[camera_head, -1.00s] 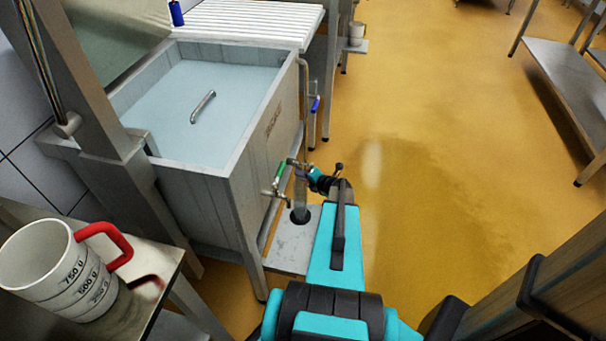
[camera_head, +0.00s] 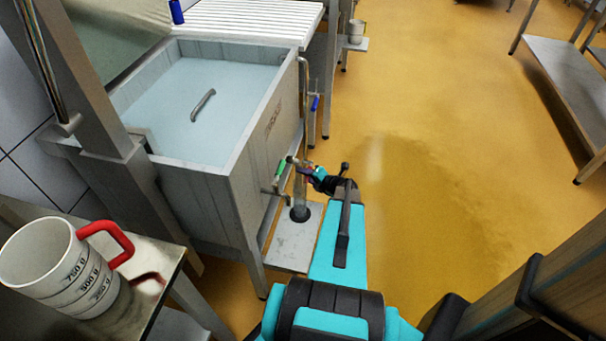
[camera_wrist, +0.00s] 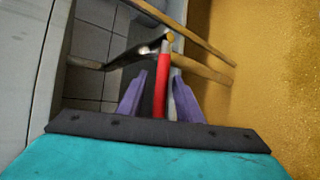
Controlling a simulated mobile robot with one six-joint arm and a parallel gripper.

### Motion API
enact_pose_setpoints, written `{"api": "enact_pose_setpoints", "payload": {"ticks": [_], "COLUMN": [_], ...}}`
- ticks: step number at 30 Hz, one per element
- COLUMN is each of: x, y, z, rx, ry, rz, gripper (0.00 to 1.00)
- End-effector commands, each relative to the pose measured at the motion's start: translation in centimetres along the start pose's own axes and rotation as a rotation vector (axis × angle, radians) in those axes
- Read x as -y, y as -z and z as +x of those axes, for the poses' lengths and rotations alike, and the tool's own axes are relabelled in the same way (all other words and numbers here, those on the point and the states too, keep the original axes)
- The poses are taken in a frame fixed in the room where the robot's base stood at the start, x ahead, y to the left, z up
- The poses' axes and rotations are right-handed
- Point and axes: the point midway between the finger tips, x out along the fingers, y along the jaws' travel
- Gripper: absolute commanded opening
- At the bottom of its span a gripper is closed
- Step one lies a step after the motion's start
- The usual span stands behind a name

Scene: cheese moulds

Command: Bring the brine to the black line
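The vat (camera_head: 246,165) is grey, with pale blue brine (camera_head: 170,110) in it; I cannot make out a black line on its walls. A green valve handle (camera_head: 281,168) sits on the pipework at the vat's near right corner, and a blue one (camera_head: 315,103) is farther back. My gripper (camera_head: 304,170) is beside the pipework by the green handle. In the wrist view its purple fingers (camera_wrist: 160,100) are open, with a red lever (camera_wrist: 162,85) showing between them. I cannot tell whether they touch it. The red lever is hard to make out in the head view.
A white jug (camera_head: 60,265) with a red handle and volume marks stands on a bench at lower left. A floor plate with a dark drain (camera_head: 299,213) lies below the valves. A slatted table (camera_head: 250,22) adjoins the vat. The yellow floor (camera_head: 430,130) to the right is clear.

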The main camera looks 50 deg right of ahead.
Motion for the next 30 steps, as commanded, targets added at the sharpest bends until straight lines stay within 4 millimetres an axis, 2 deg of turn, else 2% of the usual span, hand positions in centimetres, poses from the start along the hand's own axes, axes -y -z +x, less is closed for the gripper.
{"api": "enact_pose_setpoints", "payload": {"ticks": [3,18,24,30], "x": [-0.2,-0.3,-0.2,-0.2], "y": [0.1,0.0,-0.1,-0.1], "z": [-2.0,-9.1,-10.2,-10.4], "rx": [0.001,0.002,0.001,0.001], "ry": [0.0,-0.002,-0.001,-0.002], "rz": [0.001,0.001,0.0,0.0], "gripper": [0.33,0.33,0.33,0.33]}}
